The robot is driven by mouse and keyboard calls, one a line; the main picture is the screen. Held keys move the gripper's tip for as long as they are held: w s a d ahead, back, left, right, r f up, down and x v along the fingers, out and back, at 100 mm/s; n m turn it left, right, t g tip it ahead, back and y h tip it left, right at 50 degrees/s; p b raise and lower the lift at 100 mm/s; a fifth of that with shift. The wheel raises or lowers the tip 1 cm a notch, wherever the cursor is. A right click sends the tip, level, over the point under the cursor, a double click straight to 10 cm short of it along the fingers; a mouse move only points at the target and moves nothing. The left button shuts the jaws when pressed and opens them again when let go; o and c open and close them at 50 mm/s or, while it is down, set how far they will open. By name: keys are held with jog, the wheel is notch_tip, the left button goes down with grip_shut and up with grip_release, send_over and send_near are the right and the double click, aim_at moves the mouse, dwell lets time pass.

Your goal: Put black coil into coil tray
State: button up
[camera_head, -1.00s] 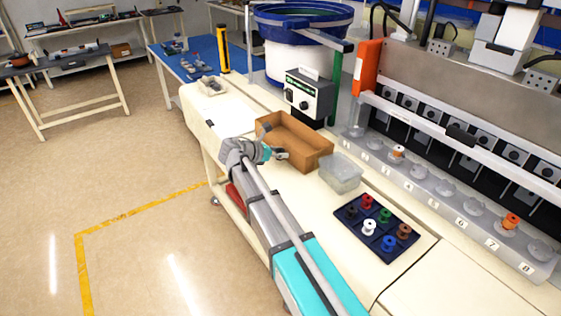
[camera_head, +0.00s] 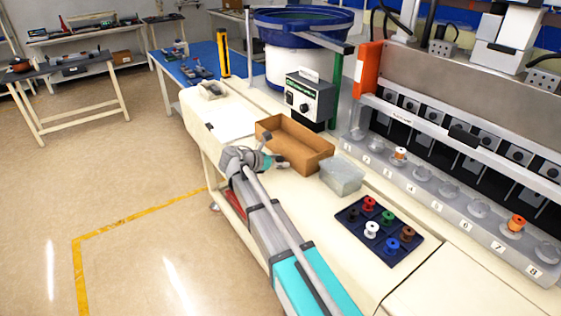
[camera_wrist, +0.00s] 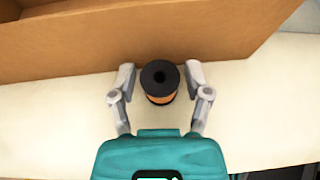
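A coil with a black top flange and orange winding (camera_wrist: 158,80) is between the fingers of my gripper in the wrist view. It appears upright, close to the wall of a brown box. My gripper (camera_wrist: 159,80) is open around it, with a small gap on each side. In the head view my gripper (camera_head: 275,160) is low over the cream table beside the box, and the coil cannot be made out there. The dark blue coil tray (camera_head: 411,256) holds red, green, brown, white and blue coils.
A grey fixture (camera_head: 430,195) with numbered places runs along the right. A control box (camera_head: 310,98) and a blue bowl feeder (camera_head: 300,28) stand behind.

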jog(key=shift+r, duration=0.1)
dwell(0.4)
jog(key=shift+r, duration=0.15)
jog(key=p+v, duration=0.4)
jog(key=v, duration=0.8)
jog(key=shift+p, duration=0.4)
jog(key=shift+w, duration=0.1)
jog(key=c, duration=0.3)
notch_tip(320, 180, up, 9)
jog(key=m+g+y+p, duration=0.65)
jog(key=y+p, duration=0.45)
jog(key=p, duration=1)
send_over(280, 159)
jog(key=shift+w+d+r+g, duration=0.1)
jog(key=shift+r+g, duration=0.05)
jog(key=shift+g, duration=0.2)
